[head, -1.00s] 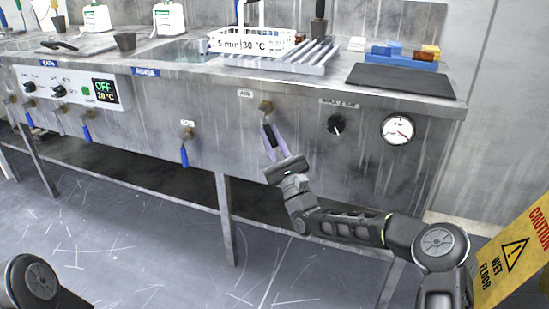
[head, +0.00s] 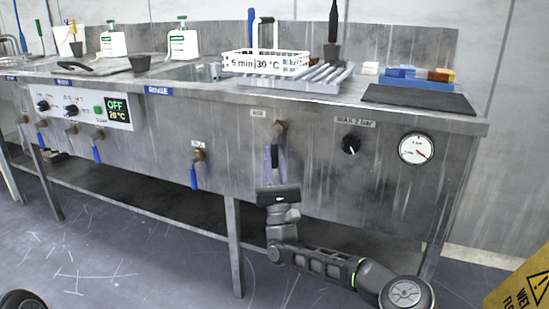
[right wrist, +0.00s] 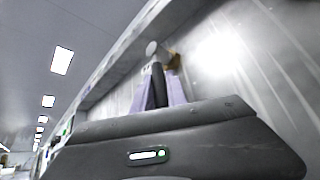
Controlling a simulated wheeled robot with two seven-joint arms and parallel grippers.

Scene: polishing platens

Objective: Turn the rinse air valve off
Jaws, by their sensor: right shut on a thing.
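The rinse air valve (head: 279,128) is a small brass fitting on the front of the steel bench, beside a small white label (head: 258,112). It also shows in the right wrist view (right wrist: 174,61). My right gripper (head: 275,150) is just below the valve, with its lavender fingers pointing up. In the right wrist view the fingers (right wrist: 160,88) are shut on a dark lever (right wrist: 157,82), which they partly hide. The lever hangs about straight down from the valve. My left gripper is out of view.
Another valve with a blue lever (head: 194,177) is on the panel to the left. A black knob (head: 350,144) and a pressure gauge (head: 416,149) are to the right. A bench leg (head: 235,245) stands left of my right arm. A yellow wet-floor sign (head: 522,288) is at lower right.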

